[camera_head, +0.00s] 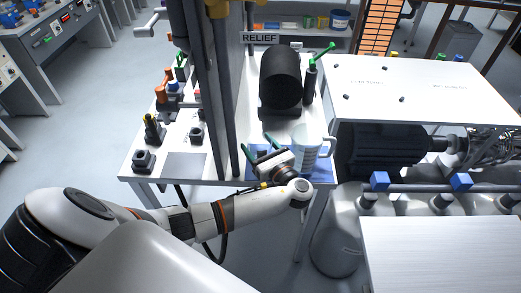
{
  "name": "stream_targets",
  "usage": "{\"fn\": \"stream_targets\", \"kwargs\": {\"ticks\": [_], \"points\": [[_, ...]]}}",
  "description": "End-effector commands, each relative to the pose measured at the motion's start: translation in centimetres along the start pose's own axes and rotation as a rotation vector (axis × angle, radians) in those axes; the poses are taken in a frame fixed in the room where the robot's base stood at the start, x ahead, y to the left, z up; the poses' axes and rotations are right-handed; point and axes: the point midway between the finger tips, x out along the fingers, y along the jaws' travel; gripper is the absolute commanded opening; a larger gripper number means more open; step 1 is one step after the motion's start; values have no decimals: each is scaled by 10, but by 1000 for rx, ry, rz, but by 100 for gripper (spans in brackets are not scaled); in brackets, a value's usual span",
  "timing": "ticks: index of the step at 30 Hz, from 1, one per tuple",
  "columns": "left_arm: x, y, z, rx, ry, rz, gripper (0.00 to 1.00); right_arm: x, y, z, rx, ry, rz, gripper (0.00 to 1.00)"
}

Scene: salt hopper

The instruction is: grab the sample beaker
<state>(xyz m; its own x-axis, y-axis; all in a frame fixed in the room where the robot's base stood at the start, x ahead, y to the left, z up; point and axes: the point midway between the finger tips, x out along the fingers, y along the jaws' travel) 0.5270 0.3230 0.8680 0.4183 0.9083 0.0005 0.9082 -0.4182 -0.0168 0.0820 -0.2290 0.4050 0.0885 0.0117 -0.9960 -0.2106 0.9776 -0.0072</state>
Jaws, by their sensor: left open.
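The sample beaker (306,151) is a clear, whitish jug with a handle on its right side. It stands upright on a blue mat (321,174) near the front right corner of the white table. My left gripper (262,154) is open, with green-tipped fingers, just left of the beaker at about its height. I cannot tell whether a finger touches the beaker. My left wrist hides part of the mat and the table's front edge. My right gripper is not in view.
A black cylinder (280,78) and a green-handled valve (312,75) stand behind the beaker, under a RELIEF sign (260,38). Grey posts (217,100) rise left of my gripper. A dark motor (380,152) lies close on the right.

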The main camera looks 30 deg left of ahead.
Motion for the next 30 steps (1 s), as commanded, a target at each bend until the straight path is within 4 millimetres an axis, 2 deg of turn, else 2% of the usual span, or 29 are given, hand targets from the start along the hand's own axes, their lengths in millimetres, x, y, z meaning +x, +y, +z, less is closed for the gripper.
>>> {"fn": "stream_targets", "kwargs": {"ticks": [3,8,14,23,30], "points": [[9,0,-1,-1,0,-1,68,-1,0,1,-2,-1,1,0],[9,0,0,-1,-1,0,68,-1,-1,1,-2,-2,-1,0],[9,0,0,0,-1,0,39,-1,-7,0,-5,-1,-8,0],[9,0,-2,-2,-1,0,38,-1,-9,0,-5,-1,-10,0],[9,0,-23,-4,0,1,38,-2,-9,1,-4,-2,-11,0]]}}
